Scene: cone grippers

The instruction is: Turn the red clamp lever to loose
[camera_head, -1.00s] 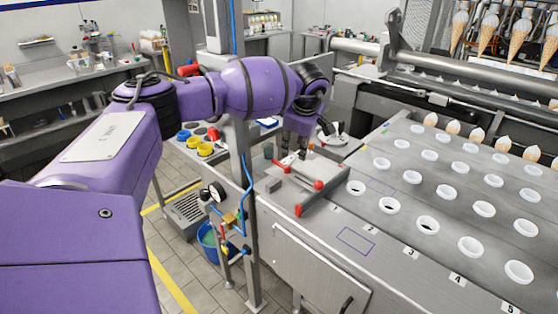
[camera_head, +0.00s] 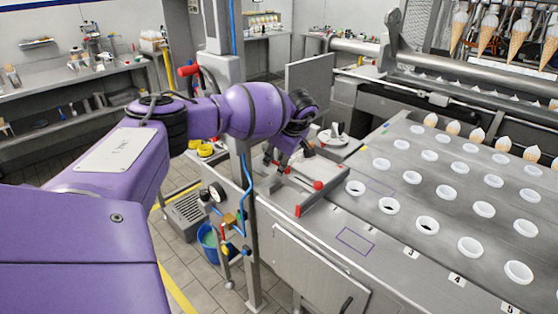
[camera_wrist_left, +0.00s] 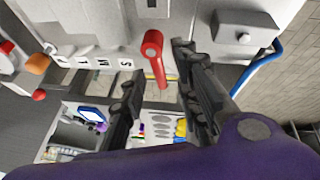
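The red clamp lever (camera_wrist_left: 153,58) shows in the left wrist view, its round pivot end up and its arm pointing down. In the head view, a small red part (camera_head: 277,163) shows at the fingers, mostly covered by them. My left gripper (camera_wrist_left: 157,60) is open, with one dark finger on each side of the lever. I cannot tell whether either finger touches it. In the head view, the left gripper (camera_head: 273,161) is over the far left part of the grey fixture plate. My right gripper is not in view.
A red ball knob (camera_head: 318,185) and a red-ended bar (camera_head: 298,211) are on the fixture near the gripper. A blue hose (camera_head: 247,190) and a gauge (camera_head: 216,191) are left of it. The conveyor with white cup holders (camera_head: 428,223) is to the right.

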